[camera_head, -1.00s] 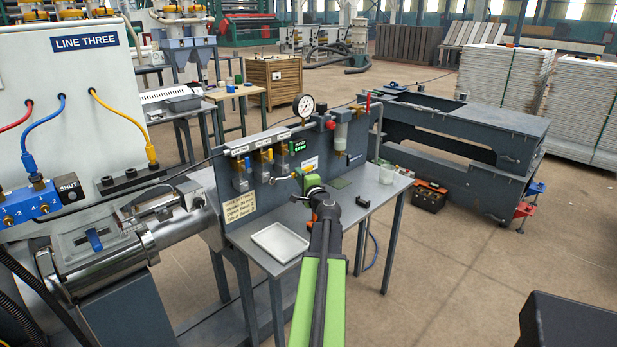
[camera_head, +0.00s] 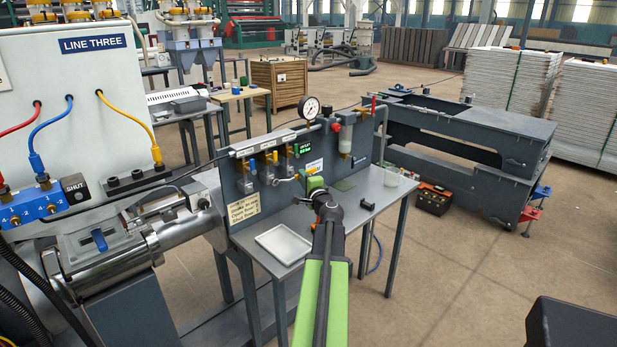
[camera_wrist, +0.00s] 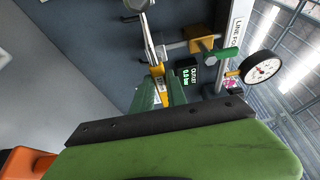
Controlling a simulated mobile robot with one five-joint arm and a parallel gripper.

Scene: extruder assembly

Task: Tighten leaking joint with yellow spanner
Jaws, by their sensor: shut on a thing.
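My gripper (camera_head: 315,184) is at the front of the grey panel, above the bench. In the wrist view my gripper's green jaws (camera_wrist: 165,92) are shut on the yellow spanner (camera_wrist: 157,76). Its yellow handle is between the jaws, and a silver shank runs up the picture toward pipe fittings at the top edge. I cannot tell whether the spanner's head sits on a joint. A valve with a brass body (camera_wrist: 203,44) and green handle is close beside the jaws. The leaking joint cannot be made out.
A pressure gauge (camera_head: 307,108) stands above the panel, with a green-lit display (camera_head: 302,148) below it. A white tray (camera_head: 283,244) and a small dark block (camera_head: 367,206) lie on the bench (camera_head: 340,225).

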